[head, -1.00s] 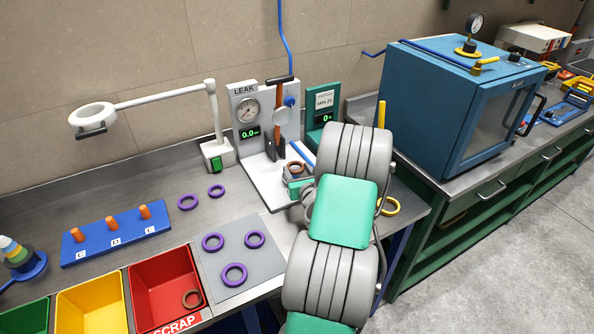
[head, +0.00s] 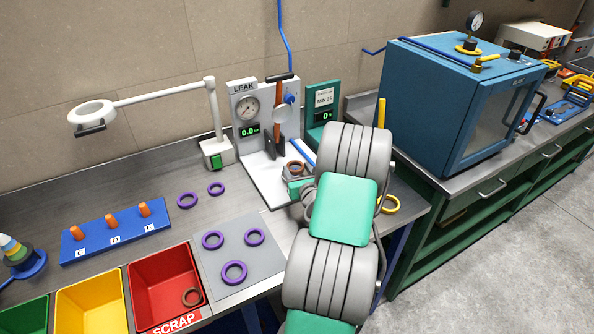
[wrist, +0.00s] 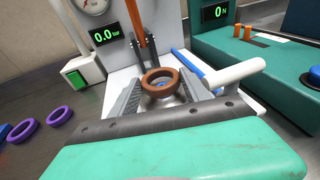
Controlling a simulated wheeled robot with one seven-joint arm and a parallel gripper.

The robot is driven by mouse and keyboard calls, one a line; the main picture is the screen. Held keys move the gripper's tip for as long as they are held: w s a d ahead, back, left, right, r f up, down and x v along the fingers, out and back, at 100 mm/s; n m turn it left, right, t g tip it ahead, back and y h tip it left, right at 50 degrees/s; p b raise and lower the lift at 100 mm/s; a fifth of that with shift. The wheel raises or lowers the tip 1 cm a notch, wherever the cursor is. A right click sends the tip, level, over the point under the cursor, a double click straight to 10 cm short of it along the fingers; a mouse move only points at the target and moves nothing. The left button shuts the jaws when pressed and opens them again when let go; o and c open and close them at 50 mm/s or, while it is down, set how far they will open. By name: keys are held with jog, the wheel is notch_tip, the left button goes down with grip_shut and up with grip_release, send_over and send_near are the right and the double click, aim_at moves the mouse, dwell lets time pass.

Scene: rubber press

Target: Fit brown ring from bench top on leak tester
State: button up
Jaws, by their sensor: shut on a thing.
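The brown ring (wrist: 160,80) is held between the two fingers of my gripper (wrist: 162,92), over the base of the leak tester. It also shows in the head view (head: 296,167) at the tip of my arm. The leak tester (head: 245,112) has a white base and back plate, a round gauge, a display reading 0.0 bar and an orange-shafted lever clamp (head: 279,125). A metal seat (wrist: 165,98) shows under and inside the ring in the wrist view. I cannot tell whether the ring touches it.
Purple rings (head: 213,241) lie on the bench and grey mat.

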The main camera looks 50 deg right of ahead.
jog(key=shift+f, duration=0.25)
jog(key=shift+f, duration=0.15)
dwell(0.3)
jog(key=o, duration=1.4)
jog(key=shift+c, duration=0.4)
jog(key=o, duration=0.4)
jog(key=shift+d, duration=0.1)
jog(key=shift+c, duration=0.6)
